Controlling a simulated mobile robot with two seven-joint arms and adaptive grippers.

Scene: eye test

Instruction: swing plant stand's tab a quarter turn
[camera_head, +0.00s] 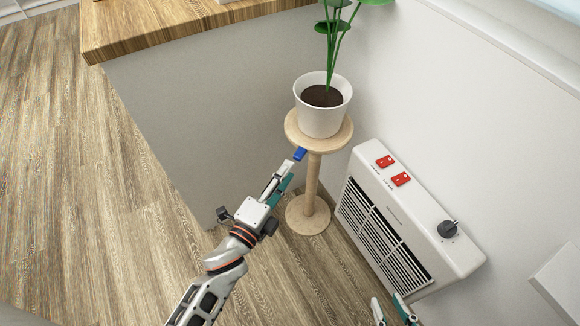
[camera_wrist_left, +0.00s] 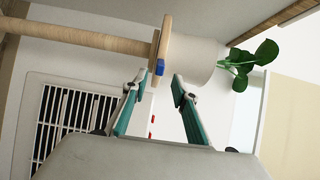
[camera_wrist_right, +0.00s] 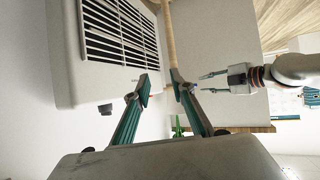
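The plant stand (camera_head: 312,183) is pale wood with a round top, a thin column and a round base. Its small blue tab (camera_head: 300,154) sticks out from the top's near left edge. In the left wrist view, the tab (camera_wrist_left: 159,67) lies between the lines of my left fingers, at or just beyond their tips. My left gripper (camera_wrist_left: 160,83) is open and empty; I cannot tell whether a finger touches the tab. My right gripper (camera_wrist_right: 160,84) is open and empty, low in front of the heater, apart from the stand.
A white pot (camera_head: 322,118) with a green plant stands on the stand's top. A white heater (camera_head: 425,225) with red switches and a dark knob stands to the right. A wooden counter (camera_head: 150,27) is behind left. Walls are close behind; wood floor (camera_head: 90,200) is free at left.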

